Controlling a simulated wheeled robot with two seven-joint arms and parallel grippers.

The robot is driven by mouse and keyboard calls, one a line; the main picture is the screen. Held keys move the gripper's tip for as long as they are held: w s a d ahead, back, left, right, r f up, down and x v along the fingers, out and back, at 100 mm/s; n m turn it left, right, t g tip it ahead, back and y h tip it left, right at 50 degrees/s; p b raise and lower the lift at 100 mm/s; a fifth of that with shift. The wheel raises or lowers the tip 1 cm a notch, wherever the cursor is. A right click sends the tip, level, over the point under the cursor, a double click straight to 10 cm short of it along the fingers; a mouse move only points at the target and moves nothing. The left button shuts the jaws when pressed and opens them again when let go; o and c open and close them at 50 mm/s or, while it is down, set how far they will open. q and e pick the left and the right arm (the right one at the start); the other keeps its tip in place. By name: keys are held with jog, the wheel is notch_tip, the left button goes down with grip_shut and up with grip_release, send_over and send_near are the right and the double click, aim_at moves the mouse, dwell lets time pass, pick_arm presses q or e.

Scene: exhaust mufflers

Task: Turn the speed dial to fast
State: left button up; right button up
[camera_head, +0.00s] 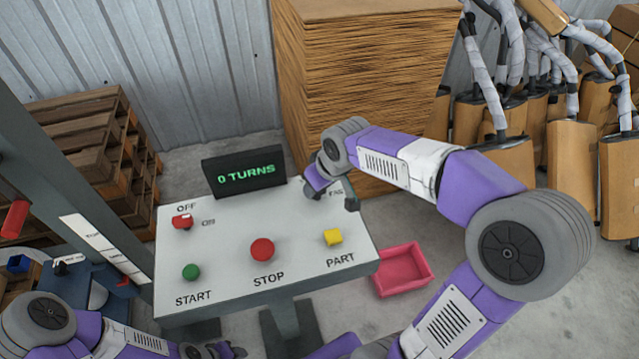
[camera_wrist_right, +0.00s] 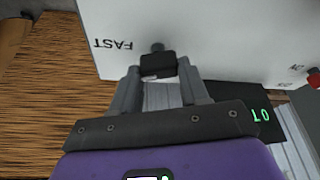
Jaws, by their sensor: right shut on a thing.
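The speed dial, a small black knob (camera_wrist_right: 157,64), sits on the white control panel (camera_head: 215,245) at its far right corner. The printed word FAST is beside it in the wrist view. My right gripper (camera_head: 332,195) reaches over that corner and hides the dial in the head view. In the right wrist view my right gripper (camera_wrist_right: 158,73) is shut on the knob, a fingertip on each side. Which way the dial points I cannot tell. My left gripper (camera_head: 212,351) is low at the bottom edge, away from the dial; its jaws are unclear.
A display (camera_head: 243,172) behind the panel reads 0 TURNS. The panel carries a red OFF/ON switch (camera_head: 182,221), green START (camera_head: 190,272), red STOP (camera_head: 262,250) and a yellow part (camera_head: 333,237). A pink bin (camera_head: 403,270) is at right, stacked cardboard (camera_head: 365,80) behind.

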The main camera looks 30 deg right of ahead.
jog(key=shift+a+m+h+b, duration=0.15)
jog(key=shift+m+h+b, duration=0.75)
jog(key=shift+m, duration=1.2)
jog(key=o, duration=1.1)
jog(key=shift+c, duration=0.2)
jog(key=shift+r, duration=0.1)
jog(key=p+v, duration=0.2)
jog(key=v, duration=0.5)
jog(key=shift+r, duration=0.2)
jog(key=shift+s, duration=0.1)
